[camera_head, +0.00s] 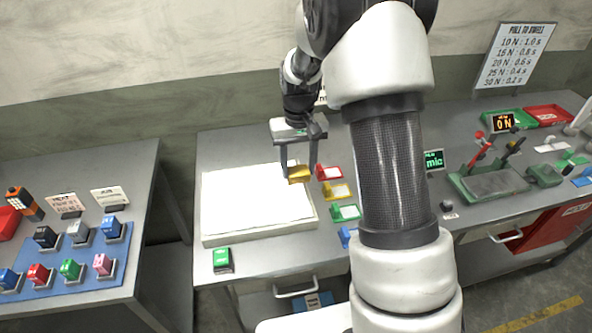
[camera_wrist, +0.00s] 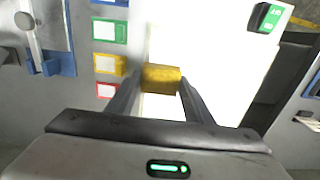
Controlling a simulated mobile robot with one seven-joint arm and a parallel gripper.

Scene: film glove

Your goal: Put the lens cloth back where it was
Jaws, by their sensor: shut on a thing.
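My gripper (camera_head: 298,170) is shut on a small yellow block-like piece (camera_head: 299,175), likely the lens cloth. The piece sits between the two fingertips in the wrist view (camera_wrist: 161,77). It is over the right part of a bright white light panel (camera_head: 255,215); the gap beneath it is hard to judge. Beside the panel is a row of small framed white cards: red (camera_head: 330,172), yellow (camera_head: 338,191), green (camera_head: 346,212) and a partly hidden blue one (camera_head: 348,236). The cards also show left of the piece in the wrist view, including the yellow one (camera_wrist: 109,65).
A green box (camera_head: 222,260) stands at the panel's front left. A blue mat (camera_head: 75,262) with several coloured blocks lies on the left table, across a gap. A green-based press-like device (camera_head: 490,183) and red and green trays are at the right. My arm hides part of the bench.

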